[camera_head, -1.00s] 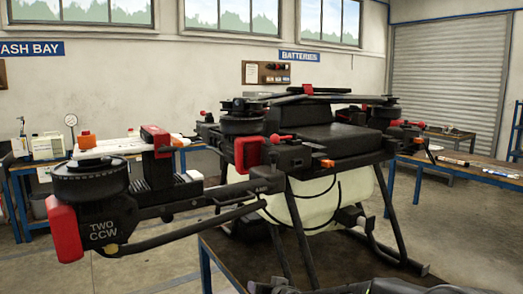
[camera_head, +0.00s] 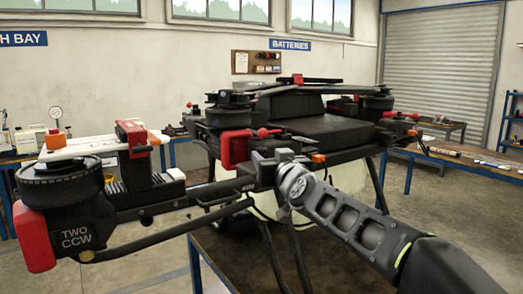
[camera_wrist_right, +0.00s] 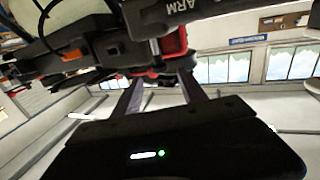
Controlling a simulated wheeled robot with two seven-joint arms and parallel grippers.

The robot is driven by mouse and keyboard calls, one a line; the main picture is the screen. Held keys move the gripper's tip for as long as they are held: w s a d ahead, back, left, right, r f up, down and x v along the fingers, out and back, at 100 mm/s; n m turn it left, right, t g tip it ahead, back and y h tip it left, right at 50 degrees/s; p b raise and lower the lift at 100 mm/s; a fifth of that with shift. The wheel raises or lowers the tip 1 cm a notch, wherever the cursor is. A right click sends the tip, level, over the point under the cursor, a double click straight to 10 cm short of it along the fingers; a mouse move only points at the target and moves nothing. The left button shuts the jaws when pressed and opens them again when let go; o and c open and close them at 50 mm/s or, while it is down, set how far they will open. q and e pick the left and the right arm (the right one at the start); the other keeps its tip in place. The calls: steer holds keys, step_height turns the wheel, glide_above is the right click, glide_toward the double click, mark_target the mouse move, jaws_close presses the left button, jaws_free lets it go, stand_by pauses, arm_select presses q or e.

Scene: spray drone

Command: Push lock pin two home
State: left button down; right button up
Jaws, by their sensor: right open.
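The spray drone (camera_head: 320,125) stands on a table. Its arm two reaches left, ending in a motor pod marked TWO CCW (camera_head: 80,235). At arm two's root are a red-knobbed lever (camera_head: 265,132) and a small orange piece (camera_head: 318,157). I cannot tell which part is lock pin two. My right gripper (camera_head: 268,162) is at this root joint, below the red-knobbed lever; contact cannot be told. In the right wrist view its two fingers (camera_wrist_right: 160,90) are apart, with no object seen between them, pointing at the drone's dark arm structure (camera_wrist_right: 100,45). My left gripper is out of view.
The drone's table (camera_head: 205,270) is below, mostly hidden by the drone and my right arm. A bench (camera_head: 470,165) stands at the right, and another with bottles and a gauge stands at the left. Grey floor is open between them.

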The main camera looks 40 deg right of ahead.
mark_target(263, 152)
steer(key=p+x, duration=0.2)
steer(key=x, duration=0.5)
steer(key=shift+c, duration=0.2)
jaws_close()
stand_by(1.1)
